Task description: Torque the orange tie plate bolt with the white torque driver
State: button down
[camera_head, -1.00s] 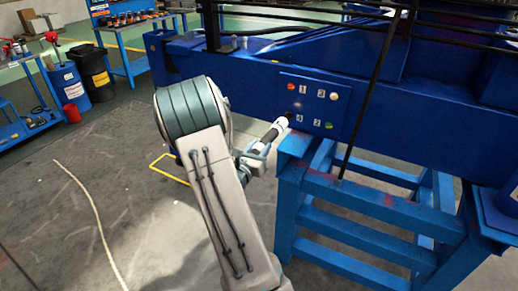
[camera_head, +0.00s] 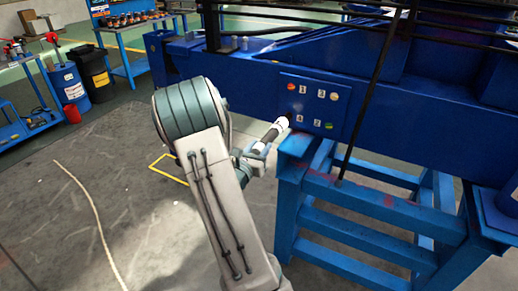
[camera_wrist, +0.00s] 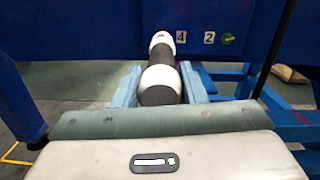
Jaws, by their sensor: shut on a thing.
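My gripper (camera_head: 254,158) is shut on the white torque driver (camera_head: 268,138), around its dark grip. In the wrist view the driver (camera_wrist: 160,77) points away between the fingers (camera_wrist: 160,92), its white far end close to the blue beam. The tie plate (camera_head: 312,108) is a blue panel on the beam with numbered bolts. An orange-red bolt (camera_head: 291,87) is at its upper left, above the driver's tip. The tip is at the plate's lower left corner and hides whatever bolt is there. I cannot tell whether it touches.
A white bolt (camera_head: 334,96) and a green bolt (camera_head: 329,126) are on the plate's right side. A blue stand (camera_head: 340,195) is close below and right of my gripper. A black cable (camera_head: 366,100) hangs in front of the beam.

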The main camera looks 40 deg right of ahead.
dwell(0.4)
jog(key=shift+r+v, duration=0.15)
jog(key=shift+v, duration=1.15)
jog(key=shift+r+v, duration=0.2)
jog(key=shift+v, duration=1.1)
jog(key=shift+w+a, duration=0.1)
